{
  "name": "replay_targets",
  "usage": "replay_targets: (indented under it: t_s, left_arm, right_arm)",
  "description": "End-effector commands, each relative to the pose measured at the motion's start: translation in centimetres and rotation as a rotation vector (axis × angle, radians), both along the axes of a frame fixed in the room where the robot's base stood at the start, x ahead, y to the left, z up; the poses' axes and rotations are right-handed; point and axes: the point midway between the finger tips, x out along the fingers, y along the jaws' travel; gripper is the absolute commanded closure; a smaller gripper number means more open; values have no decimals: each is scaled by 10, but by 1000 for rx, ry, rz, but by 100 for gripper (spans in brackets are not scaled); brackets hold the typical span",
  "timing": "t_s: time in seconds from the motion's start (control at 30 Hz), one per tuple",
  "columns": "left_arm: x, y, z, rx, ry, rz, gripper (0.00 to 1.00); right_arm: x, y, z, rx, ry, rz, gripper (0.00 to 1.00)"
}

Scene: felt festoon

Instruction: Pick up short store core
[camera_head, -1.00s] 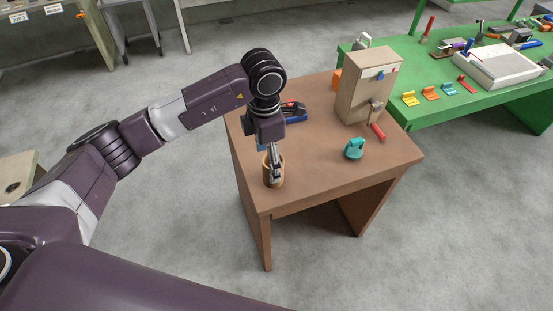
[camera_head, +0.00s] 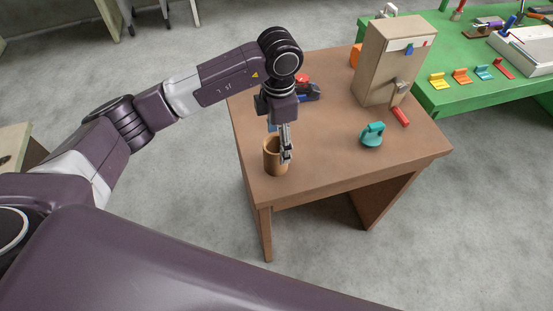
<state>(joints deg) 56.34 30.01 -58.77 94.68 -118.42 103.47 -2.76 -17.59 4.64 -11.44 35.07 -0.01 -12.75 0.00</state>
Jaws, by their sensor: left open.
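A short brown open-topped cylinder (camera_head: 270,160), which looks like the short store core, stands upright near the front left of the brown table (camera_head: 330,170). My left gripper (camera_head: 287,158) points down at its right side and covers part of its rim. The gripper is open. I cannot tell whether one finger is inside the cylinder or the gripper is only in front of or beside it. My right gripper is not in view.
A beige box with a lever (camera_head: 385,65) stands at the back right of the table. A teal knobbed piece (camera_head: 372,135), a red piece (camera_head: 401,116) and a dark blue-and-red item (camera_head: 308,91) lie nearby. A green table (camera_head: 445,45) with several tools stands behind.

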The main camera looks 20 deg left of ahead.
Motion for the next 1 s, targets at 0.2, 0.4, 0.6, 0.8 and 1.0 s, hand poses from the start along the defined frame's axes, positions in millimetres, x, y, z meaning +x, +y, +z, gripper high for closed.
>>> replay_targets:
  t_s: [0.2, 0.4, 0.6, 0.8, 1.0]
  left_arm:
    - [-1, 0, -20, -1, 3, 0, 31]
    - [0, 5, -42, 1, 6, 3, 31]
    - [1, 6, -71, 0, 4, -1, 31]
    - [2, 7, -78, 0, 0, -1, 31]
    - [2, 7, -78, 0, 0, -1, 42]
  right_arm:
    - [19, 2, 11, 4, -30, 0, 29]
    - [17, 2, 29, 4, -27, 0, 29]
    - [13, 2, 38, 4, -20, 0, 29]
    - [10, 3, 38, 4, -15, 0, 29]
    - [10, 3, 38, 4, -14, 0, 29]
